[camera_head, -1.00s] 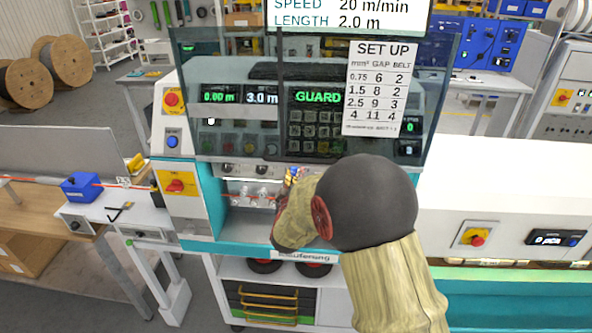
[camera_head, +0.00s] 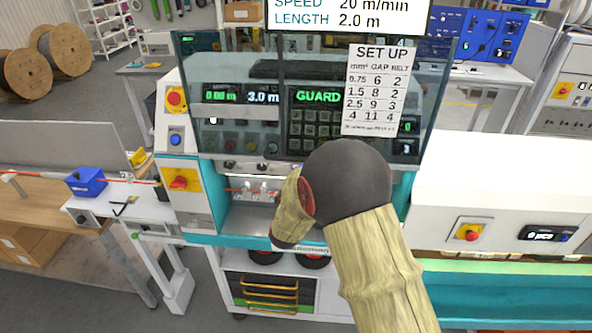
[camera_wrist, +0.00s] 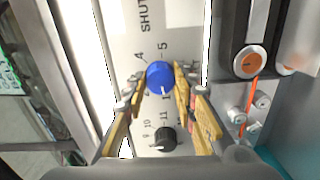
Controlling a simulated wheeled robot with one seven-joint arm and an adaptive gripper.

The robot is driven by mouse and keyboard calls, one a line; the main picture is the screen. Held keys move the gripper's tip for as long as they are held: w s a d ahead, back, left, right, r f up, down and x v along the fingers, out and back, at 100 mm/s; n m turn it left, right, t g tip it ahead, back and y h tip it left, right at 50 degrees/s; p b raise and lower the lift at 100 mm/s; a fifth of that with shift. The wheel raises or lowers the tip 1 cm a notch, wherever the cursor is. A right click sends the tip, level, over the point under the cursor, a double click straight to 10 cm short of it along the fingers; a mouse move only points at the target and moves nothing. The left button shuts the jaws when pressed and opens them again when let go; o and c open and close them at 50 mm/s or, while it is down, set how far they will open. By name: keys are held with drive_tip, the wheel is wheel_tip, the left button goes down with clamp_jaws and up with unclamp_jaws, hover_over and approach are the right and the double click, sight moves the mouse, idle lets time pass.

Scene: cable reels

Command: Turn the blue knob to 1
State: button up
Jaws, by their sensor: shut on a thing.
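The blue knob (camera_wrist: 160,77) sits on a pale panel in the middle of the wrist view. Its white pointer mark faces the bottom of that picture, and printed numbers, such as 4 and 5, stand around it. My gripper (camera_wrist: 160,84) has one yellowish finger on each side of the knob and is shut on it. In the head view my arm's dark wrist and tan links cover the gripper and the blue knob, in front of the teal and white machine (camera_head: 200,239).
A smaller black knob (camera_wrist: 164,138) with its own numbers lies between the fingers, below the blue knob in the wrist view. A clear guard (camera_head: 230,60) and a SET UP chart (camera_head: 379,90) are above.

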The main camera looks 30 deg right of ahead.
idle(0.3)
drive_tip(key=o, duration=1)
drive_tip(key=shift+o, duration=0.8)
drive_tip(key=v, duration=1.2)
drive_tip(key=shift+w, duration=0.1)
